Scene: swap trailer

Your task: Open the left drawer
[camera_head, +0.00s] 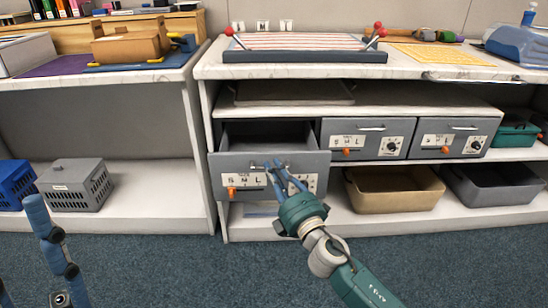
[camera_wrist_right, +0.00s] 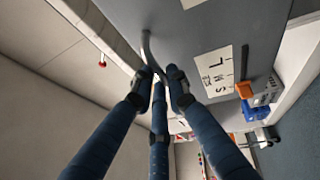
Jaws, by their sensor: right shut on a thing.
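The left drawer (camera_head: 229,167) is a grey drawer with a white label, an orange latch and a bar handle. In the head view it is pulled out from the cabinet, and its empty-looking inside shows. My right gripper (camera_head: 277,171) is at the drawer's front with its fingers shut on the handle (camera_head: 288,167). In the right wrist view the right gripper (camera_wrist_right: 160,75) has its fingertips around the handle (camera_wrist_right: 147,50), close to the grey front (camera_wrist_right: 225,35).
Two closed grey drawers (camera_head: 363,138) stand to the right. Below are a tan bin (camera_head: 394,201) and a grey bin (camera_head: 488,192). A grey basket (camera_head: 74,196) and a blue basket (camera_head: 15,181) sit on the left shelf. Blue carpet in front is clear.

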